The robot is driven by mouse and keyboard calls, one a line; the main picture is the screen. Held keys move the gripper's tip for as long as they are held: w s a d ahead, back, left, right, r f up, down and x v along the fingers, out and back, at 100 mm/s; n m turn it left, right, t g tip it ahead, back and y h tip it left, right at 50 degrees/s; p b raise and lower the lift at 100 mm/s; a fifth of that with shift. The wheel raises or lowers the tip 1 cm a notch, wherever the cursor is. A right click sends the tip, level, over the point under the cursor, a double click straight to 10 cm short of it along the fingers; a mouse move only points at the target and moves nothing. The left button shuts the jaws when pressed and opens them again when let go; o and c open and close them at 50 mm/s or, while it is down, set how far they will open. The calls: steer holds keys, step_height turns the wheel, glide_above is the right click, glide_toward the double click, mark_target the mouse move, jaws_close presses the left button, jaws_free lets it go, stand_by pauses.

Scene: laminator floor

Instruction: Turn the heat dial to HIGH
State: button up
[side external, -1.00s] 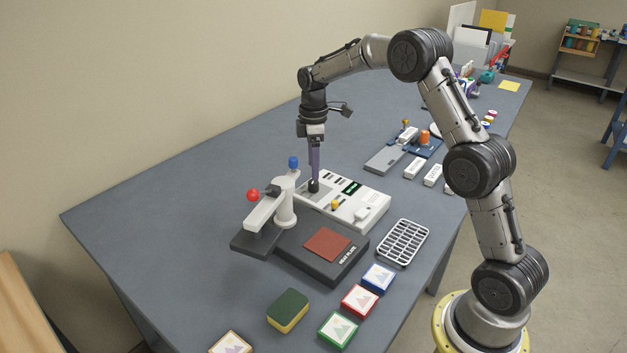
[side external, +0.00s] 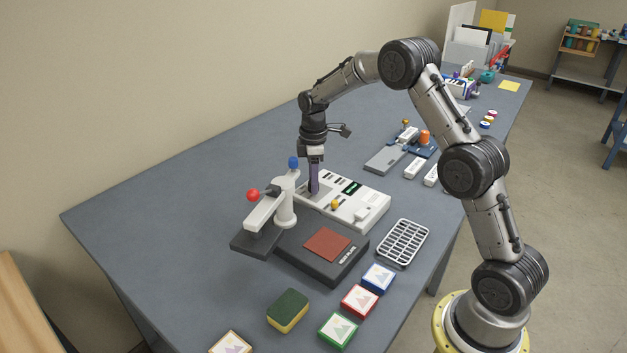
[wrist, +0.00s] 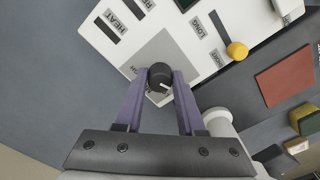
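The heat dial is a round black knob with a white pointer line (wrist: 160,76), standing on a grey panel of the white control unit (side external: 345,209). In the wrist view the pointer aims down and right. My gripper (wrist: 160,73) has its two purple fingers on opposite sides of the dial, with no clear gap showing, so it looks shut on it. In the side view my gripper (side external: 313,190) points straight down at the unit, and the fingertips mostly hide the dial. A label ending in "H" is partly covered by the left finger.
A white post (side external: 285,205) with a red-knobbed lever (side external: 253,195) stands close left of my gripper. A yellow slider knob (wrist: 237,51) sits near the dial. A dark heat plate (side external: 345,268) lies in front. The table's left side is clear.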

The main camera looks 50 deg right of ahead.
jaws_close()
